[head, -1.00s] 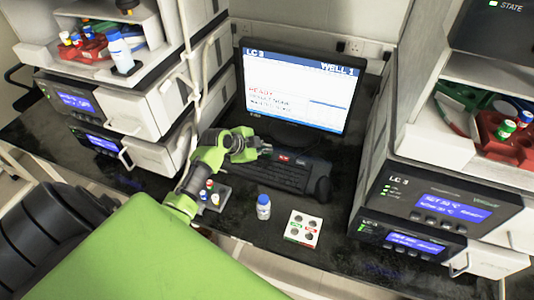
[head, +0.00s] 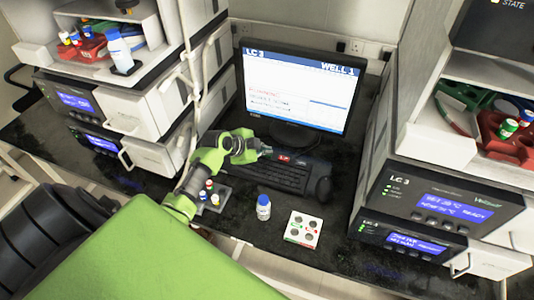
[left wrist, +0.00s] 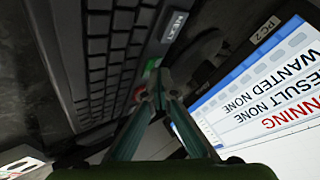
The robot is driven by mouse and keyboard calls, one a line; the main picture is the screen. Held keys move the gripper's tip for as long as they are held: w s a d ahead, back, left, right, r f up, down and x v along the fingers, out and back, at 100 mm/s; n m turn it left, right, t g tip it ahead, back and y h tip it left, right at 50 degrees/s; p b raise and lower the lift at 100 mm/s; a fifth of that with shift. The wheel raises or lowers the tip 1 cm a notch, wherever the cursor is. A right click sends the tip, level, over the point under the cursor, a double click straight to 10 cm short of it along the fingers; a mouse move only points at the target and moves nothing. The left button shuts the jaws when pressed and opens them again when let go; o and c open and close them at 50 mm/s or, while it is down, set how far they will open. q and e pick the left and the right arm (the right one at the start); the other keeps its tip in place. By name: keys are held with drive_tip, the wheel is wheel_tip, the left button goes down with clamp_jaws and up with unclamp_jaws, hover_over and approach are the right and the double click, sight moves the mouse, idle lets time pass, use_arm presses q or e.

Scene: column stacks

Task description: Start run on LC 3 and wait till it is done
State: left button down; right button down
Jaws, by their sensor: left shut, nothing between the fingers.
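The monitor (head: 300,95) at the back is headed LC 3 and WELL 1. In the left wrist view its screen (left wrist: 265,95) shows red text ending in "NNING", with "RESULT NONE" and "WANTED NONE". The keyboard (head: 262,178) lies before it, with a red key (head: 284,158) near its far edge. My left gripper (head: 266,150) is shut and empty over that far edge, left of the red key. In the left wrist view its fingertips are by the red and green keys; contact cannot be told. The LC 3 unit (head: 395,208) stands at right, its display lit. My right gripper is out of view.
A mouse (head: 320,188) lies right of the keyboard. A small blue-capped bottle (head: 263,207) and a white holed block (head: 303,229) stand in front. A rack of vials (head: 213,194) is below my left arm. Instrument stacks flank the bench on both sides.

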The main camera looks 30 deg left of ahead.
use_arm(q)
drive_tip(key=shift+r+p, duration=0.6)
drive_tip(key=shift+r, duration=0.15)
drive_tip(key=shift+r, duration=0.1)
wheel_tip(320, 180, up, 5)
drive_tip(key=p, duration=0.4)
